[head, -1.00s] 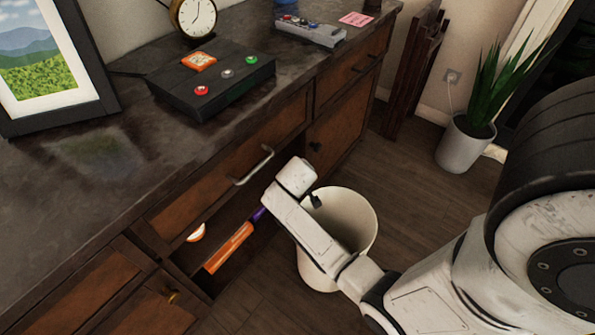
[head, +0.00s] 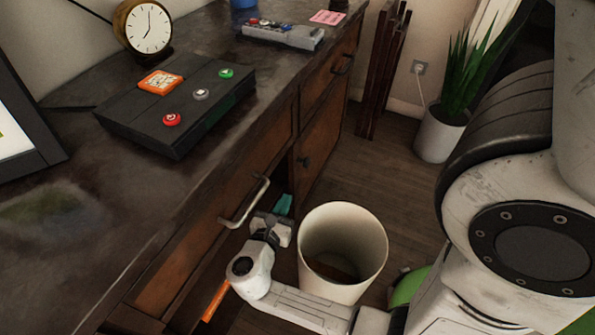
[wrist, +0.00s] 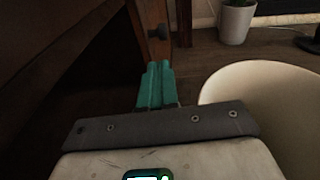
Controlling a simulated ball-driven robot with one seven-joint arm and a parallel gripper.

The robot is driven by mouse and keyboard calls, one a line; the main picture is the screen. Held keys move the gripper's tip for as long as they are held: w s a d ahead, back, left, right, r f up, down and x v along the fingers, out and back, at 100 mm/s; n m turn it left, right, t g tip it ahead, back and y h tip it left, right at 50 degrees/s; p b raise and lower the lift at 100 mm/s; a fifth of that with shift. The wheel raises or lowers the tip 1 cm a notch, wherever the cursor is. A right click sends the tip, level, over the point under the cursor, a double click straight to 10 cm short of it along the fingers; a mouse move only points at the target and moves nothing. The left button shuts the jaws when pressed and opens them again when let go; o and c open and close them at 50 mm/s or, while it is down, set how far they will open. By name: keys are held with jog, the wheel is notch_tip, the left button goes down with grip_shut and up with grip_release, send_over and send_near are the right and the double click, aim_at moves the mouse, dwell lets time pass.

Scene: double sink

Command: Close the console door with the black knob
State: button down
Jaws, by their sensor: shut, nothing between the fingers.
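The console door (head: 324,137) with the black knob (head: 303,161) is at the right end of the wooden console, beside an open, dark compartment. I cannot tell exactly how far it stands from its frame. The knob also shows at the top of the wrist view (wrist: 158,32), on a narrow, nearly edge-on strip of the door (wrist: 153,14). My gripper (head: 284,205) has teal fingers, shut and empty, low in front of the compartment. Its fingertips (wrist: 155,68) point towards the door's edge, below the knob, apparently not touching it.
A cream bin (head: 342,252) stands on the floor close right of my gripper. A metal drawer handle (head: 244,203) juts out just above left of it. An orange item (head: 215,301) lies in the compartment. A potted plant (head: 441,133) stands further back; floor lies clear between.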

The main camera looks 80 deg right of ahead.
aim_at(306, 163)
jog(key=s+d+f+b, duration=0.1)
jog(key=d+b, duration=0.3)
jog(key=d, duration=0.9)
jog(key=shift+s+f, duration=0.2)
jog(key=shift+f, duration=0.3)
jog(key=shift+s+d+p, duration=0.2)
jog(key=shift+d, duration=0.6)
jog(key=shift+s+d+p, duration=0.15)
jog(key=shift+d, duration=0.65)
jog(key=shift+s+d+p, duration=0.2)
jog(key=shift+d, duration=0.6)
jog(key=shift+r, duration=0.1)
